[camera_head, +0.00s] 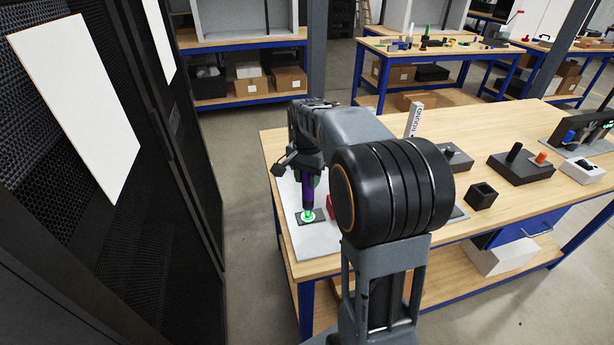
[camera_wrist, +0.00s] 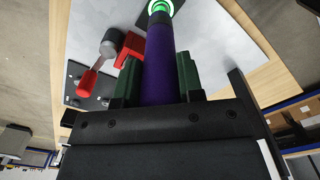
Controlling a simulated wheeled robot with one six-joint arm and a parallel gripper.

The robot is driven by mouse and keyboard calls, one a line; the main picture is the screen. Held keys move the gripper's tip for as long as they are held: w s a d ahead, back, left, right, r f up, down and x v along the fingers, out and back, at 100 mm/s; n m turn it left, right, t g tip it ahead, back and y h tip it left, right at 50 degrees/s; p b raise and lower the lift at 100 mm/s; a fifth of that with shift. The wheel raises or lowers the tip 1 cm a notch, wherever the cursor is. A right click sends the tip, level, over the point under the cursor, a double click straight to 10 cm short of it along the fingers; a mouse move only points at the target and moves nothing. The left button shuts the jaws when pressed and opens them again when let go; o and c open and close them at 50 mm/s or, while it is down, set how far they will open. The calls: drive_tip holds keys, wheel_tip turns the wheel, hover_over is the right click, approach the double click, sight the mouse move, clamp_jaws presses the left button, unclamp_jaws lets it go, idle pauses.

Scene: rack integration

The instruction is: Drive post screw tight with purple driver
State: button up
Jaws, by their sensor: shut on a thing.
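The purple driver (camera_head: 308,192) is upright in my gripper (camera_head: 307,178), its lower end over a small dark plate (camera_head: 311,219) on a light grey panel (camera_head: 315,240). In the wrist view, the purple driver (camera_wrist: 160,70) runs between the green finger pads of my gripper (camera_wrist: 160,85), which is shut on it. A glowing green ring (camera_wrist: 160,8) surrounds the driver's far end; it also shows in the head view (camera_head: 308,214). The post screw itself is hidden beneath the driver tip, so I cannot tell how deep it sits.
A red clamp with a grey knob (camera_wrist: 112,45) stands beside the driver on the panel. A black box (camera_head: 481,196) and a dark block with an orange peg (camera_head: 520,166) are farther right on the wooden bench (camera_head: 440,232). A black rack (camera_head: 190,150) stands left.

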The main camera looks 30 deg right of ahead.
drive_tip(key=shift+r+p, duration=2.6)
drive_tip(key=shift+r, duration=0.8)
drive_tip(key=shift+f, duration=0.1)
